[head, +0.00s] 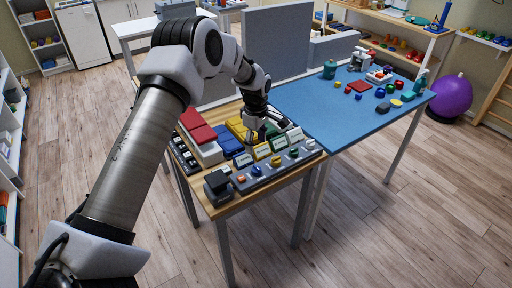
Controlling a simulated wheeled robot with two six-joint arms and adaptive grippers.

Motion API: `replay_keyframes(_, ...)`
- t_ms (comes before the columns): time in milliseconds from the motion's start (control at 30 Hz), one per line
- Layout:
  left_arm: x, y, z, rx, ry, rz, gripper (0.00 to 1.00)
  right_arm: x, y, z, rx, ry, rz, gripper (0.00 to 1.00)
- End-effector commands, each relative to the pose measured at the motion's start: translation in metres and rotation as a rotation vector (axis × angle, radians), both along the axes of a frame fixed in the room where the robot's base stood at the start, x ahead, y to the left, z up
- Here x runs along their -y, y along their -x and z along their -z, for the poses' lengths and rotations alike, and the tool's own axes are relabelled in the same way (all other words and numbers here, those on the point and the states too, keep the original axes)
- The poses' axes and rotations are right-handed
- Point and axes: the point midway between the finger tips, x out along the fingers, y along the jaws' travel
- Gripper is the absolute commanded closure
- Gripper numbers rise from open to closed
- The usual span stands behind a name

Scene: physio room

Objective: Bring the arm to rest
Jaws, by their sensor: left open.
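My left arm comes in from the lower left and reaches over a wooden table (222,211). My left gripper (262,136) is open and points down above the middle of this table, close to a row of small labelled cards. Parts of its fingers are dark and small, and I cannot tell whether they touch anything. My right gripper is not in view.
On the wooden table stand red blocks (199,133), a grey rack (280,170) with small coloured pieces, and a dark device (217,186). A blue-topped table (325,115) with several small objects adjoins it. A purple ball (450,95) lies beyond. The floor at front right is clear.

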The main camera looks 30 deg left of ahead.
Motion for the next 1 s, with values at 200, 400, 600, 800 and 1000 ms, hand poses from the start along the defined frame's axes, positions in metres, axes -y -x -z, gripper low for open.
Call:
replay_keyframes(200,0.000,0.000,0.000,0.001,0.000,0.000,0.36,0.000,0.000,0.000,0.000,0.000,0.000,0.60)
replay_keyframes(400,0.000,0.002,0.006,-0.007,0.000,0.001,0.36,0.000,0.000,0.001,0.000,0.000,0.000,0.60)
replay_keyframes(600,0.034,0.057,0.083,-0.189,-0.002,0.061,0.36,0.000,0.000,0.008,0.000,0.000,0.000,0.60)
replay_keyframes(800,0.097,0.195,0.186,-0.376,0.066,0.268,0.36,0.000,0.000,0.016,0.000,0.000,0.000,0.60)
replay_keyframes(1000,0.146,0.364,0.231,-0.355,0.186,0.762,0.36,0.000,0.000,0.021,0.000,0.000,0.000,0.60)
